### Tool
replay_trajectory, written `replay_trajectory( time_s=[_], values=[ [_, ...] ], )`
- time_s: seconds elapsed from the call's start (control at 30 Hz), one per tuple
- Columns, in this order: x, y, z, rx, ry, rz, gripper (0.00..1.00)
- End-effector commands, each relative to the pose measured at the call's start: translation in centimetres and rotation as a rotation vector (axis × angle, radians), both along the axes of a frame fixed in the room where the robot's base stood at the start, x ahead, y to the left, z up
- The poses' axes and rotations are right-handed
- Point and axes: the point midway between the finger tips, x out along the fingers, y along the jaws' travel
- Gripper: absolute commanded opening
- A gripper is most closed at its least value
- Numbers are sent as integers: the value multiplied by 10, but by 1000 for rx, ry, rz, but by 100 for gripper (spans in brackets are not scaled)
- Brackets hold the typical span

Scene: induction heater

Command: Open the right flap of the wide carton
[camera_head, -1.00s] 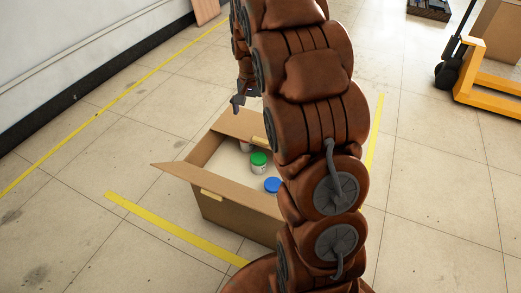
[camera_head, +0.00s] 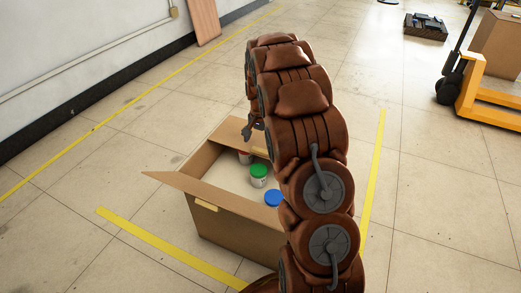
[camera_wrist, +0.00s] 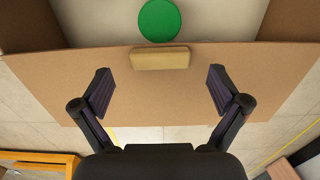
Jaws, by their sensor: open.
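The wide carton (camera_head: 235,225) stands on the floor in the head view, its top open at the middle. My arm hides the carton's right side. My gripper (camera_head: 250,131) is at the carton's far side. In the wrist view my gripper (camera_wrist: 160,76) is open and empty, its fingers apart over a broad cardboard flap (camera_wrist: 160,100). A tan pad (camera_wrist: 160,58) on that flap lies just ahead of the fingertips, between their lines. Contact with the flap cannot be told.
Inside the carton are a green-lidded jar (camera_head: 258,175), a blue-lidded jar (camera_head: 273,198) and a partly hidden one. Yellow tape lines (camera_head: 165,248) mark the floor around it. A yellow pallet truck (camera_head: 490,92) stands at right; a wall runs along the left.

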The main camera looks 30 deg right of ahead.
Motion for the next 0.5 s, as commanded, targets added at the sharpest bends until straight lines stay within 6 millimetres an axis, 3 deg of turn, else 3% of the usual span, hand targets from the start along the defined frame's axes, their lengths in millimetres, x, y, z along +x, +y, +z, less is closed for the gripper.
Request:
replay_trajectory(
  time_s=[0.03,0.2,0.47,0.5],
  values=[
    [-1,0,-10,2,3,0,98],
    [-1,0,-23,1,4,0,98],
    [0,0,-24,0,1,1,98],
    [0,0,-24,0,1,1,94]
  ],
)
